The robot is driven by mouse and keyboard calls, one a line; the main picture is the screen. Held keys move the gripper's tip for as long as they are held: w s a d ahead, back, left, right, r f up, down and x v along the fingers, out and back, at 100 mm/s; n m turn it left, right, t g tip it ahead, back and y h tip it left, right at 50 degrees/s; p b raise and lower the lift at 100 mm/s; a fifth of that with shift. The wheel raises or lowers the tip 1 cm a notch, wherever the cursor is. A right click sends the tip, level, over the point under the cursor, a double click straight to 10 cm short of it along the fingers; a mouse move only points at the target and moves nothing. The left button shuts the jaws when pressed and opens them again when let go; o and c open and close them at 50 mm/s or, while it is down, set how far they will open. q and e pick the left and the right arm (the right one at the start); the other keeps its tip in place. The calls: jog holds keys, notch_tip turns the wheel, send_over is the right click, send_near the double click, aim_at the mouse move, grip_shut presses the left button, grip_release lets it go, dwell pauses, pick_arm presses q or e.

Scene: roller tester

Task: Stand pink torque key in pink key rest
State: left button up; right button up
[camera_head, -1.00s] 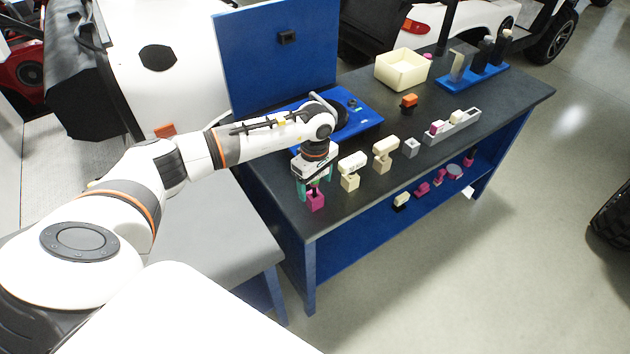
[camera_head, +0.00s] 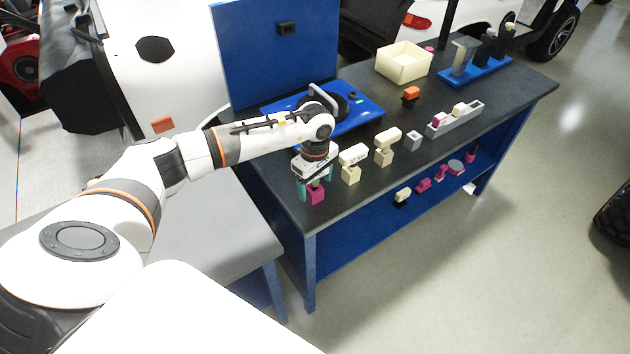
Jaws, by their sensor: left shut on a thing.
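My left gripper (camera_head: 315,187) is at the near left end of the dark workbench, pointing down, its teal fingers close around and just above a pink block, the pink key rest (camera_head: 317,197). The gripper is shut on a small pink piece that looks like the pink torque key; the gripper hides most of it. I cannot tell how deep the key sits in the rest. My right gripper is not in view.
Two cream T-shaped pieces on cream blocks (camera_head: 351,174) (camera_head: 384,157) stand just right of the gripper. A grey block (camera_head: 413,141), a grey tray (camera_head: 462,122), an orange-topped piece (camera_head: 410,95), a cream bin (camera_head: 390,66) and a blue tester (camera_head: 366,112) share the bench (camera_head: 440,95).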

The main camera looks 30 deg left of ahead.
pick_arm(q)
jog(key=shift+f, duration=0.3)
jog(key=o, duration=1.8)
jog(key=shift+c, duration=0.2)
